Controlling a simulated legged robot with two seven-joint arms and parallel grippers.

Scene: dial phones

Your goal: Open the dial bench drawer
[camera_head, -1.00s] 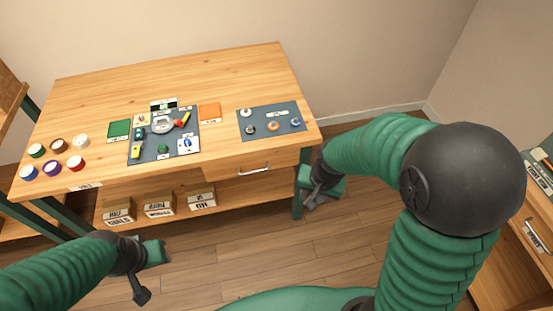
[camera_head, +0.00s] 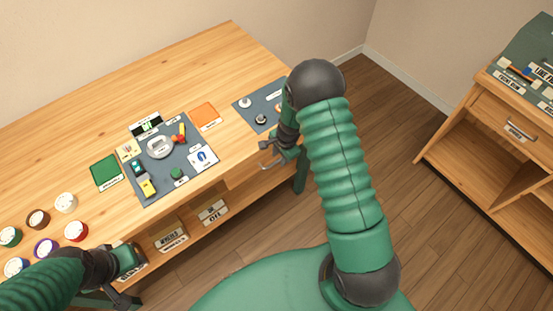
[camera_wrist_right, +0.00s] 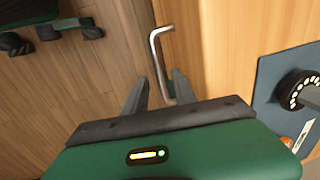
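The dial bench (camera_head: 150,80) is a wooden table with a drawer (camera_head: 240,181) in its front, under the right part of the top. The drawer looks shut. Its silver bar handle (camera_head: 268,165) also shows in the right wrist view (camera_wrist_right: 155,50). My right gripper (camera_head: 266,147) is at the handle. In the right wrist view its fingers (camera_wrist_right: 160,82) are apart, and the lower part of the handle shows between them; I cannot tell whether they touch it. My left gripper (camera_head: 128,280) is low at the bench's front left, away from the drawer; its finger opening is unclear.
A grey mat (camera_head: 143,172) with a phone (camera_head: 160,146) and small parts lies on the bench. A second mat (camera_head: 244,117) holds knobs. Several round pots stand at the left. Boxes (camera_head: 212,212) sit on the lower shelf. Another cabinet (camera_head: 480,125) stands right, with clear floor between.

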